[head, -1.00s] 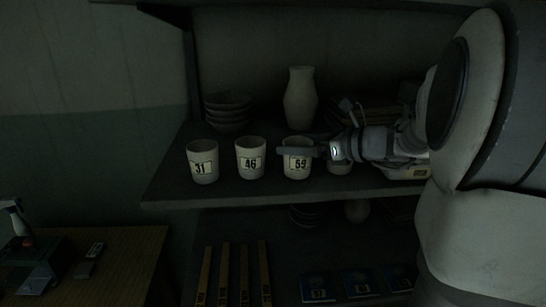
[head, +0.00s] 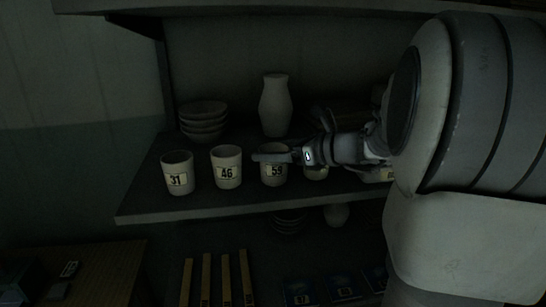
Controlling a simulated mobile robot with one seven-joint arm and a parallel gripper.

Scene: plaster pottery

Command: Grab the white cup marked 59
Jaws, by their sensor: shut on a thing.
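The white cup marked 59 (head: 274,175) stands upright on the shelf, the third in a row of white cups. My gripper (head: 272,158) reaches in from the right at the height of the cup's rim and is shut on this cup. A finger crosses the front of the cup just above its label and hides part of the upper wall. The far finger is hard to make out in the dim light. I cannot tell whether the cup's base touches the shelf.
Cup 46 (head: 227,168) is close on the left, with cup 31 (head: 178,174) beyond it. Another cup (head: 316,173) stands just right, partly under my gripper. A tall vase (head: 275,106) and stacked bowls (head: 203,121) stand behind. The shelf edge (head: 200,210) is in front.

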